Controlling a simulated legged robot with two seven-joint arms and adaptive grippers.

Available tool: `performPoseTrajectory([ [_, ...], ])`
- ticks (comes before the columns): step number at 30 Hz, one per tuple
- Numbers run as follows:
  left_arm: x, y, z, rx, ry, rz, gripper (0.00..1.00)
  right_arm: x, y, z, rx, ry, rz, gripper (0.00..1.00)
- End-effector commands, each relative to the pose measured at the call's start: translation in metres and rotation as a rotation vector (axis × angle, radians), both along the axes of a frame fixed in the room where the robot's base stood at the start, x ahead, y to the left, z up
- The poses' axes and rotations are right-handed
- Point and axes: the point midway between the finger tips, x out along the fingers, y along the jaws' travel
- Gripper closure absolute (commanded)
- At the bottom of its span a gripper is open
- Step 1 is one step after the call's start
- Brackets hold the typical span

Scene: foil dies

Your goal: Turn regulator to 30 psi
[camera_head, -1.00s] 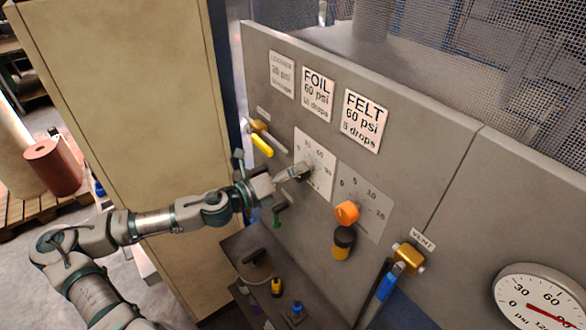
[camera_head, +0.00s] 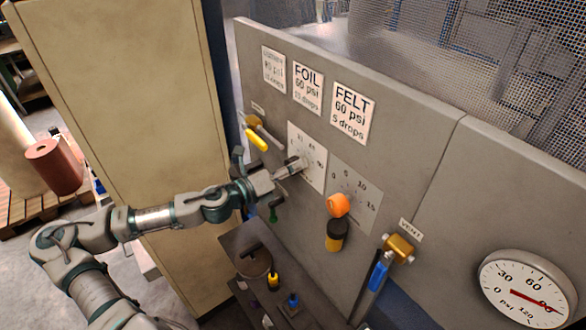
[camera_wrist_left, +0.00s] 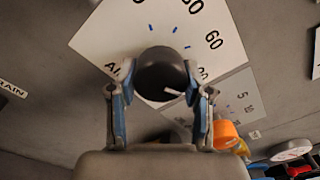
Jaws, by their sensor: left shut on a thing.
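The regulator knob (camera_wrist_left: 160,72) is dark and round, on a white dial plate (camera_head: 310,142) with printed numbers. In the left wrist view it sits between the two fingers of my left gripper (camera_wrist_left: 160,100), which is shut on it. A small white mark shows at the knob's lower right. In the head view my left gripper (camera_head: 290,168) reaches the dial from the left and hides most of the knob. A round white pressure gauge (camera_head: 510,276) is at the lower right; its red needle points to the lower right, well past 30. My right gripper is not in view.
An orange knob (camera_head: 338,205) on a second dial is right of the gripper. A yellow-handled valve (camera_head: 256,138) is above left, a brass vent valve (camera_head: 398,248) at lower right. A shelf (camera_head: 240,240) with small bottles is below, a beige cabinet (camera_head: 120,110) left.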

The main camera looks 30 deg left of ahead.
Motion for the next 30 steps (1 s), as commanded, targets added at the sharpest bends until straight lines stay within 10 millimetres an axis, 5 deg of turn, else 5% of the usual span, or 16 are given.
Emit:
performPoseTrajectory([
  [26, 0.0018, 0.0033, 0.0062, 0.003, -0.013, 0.011, 0.86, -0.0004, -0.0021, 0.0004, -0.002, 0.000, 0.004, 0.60],
  [27, 0.0017, 0.0032, 0.0062, 0.003, -0.014, 0.010, 0.41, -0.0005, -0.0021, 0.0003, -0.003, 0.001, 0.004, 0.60],
  [30, 0.0013, 0.0024, 0.0051, 0.002, -0.011, 0.008, 0.26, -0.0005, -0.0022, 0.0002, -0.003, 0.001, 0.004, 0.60],
])
